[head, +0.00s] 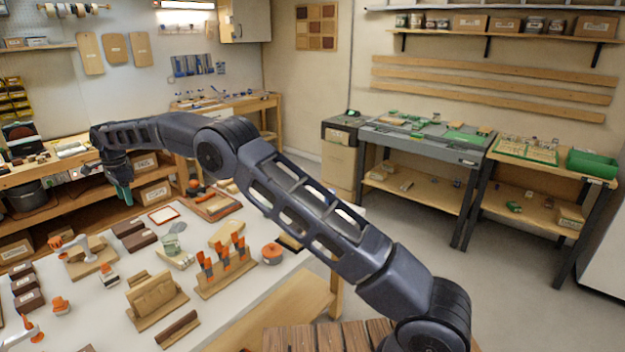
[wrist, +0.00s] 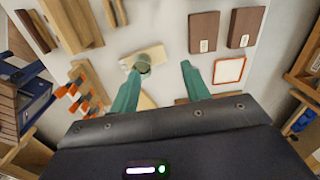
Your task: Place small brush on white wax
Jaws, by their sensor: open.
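My gripper (head: 120,190) hangs over the back of the white bench, its green fingers pointing down. In the wrist view the fingers of my gripper (wrist: 158,74) are spread apart with nothing held between them. A pale green jar-like thing (head: 170,244) stands on the bench by a light wood block; in the wrist view a round grey-green thing (wrist: 140,64) shows beside the left fingertip, apparently below it. I cannot pick out the small brush or the white wax with certainty. Several orange-and-dark handled tools (head: 225,258) stand in a wooden rack, too small to name.
A red-rimmed tray (head: 163,215) and dark brown blocks (head: 134,236) lie near the gripper. A wooden holder (head: 155,298) and a round orange thing (head: 272,254) stand nearer the front. Bare white bench top shows between the objects.

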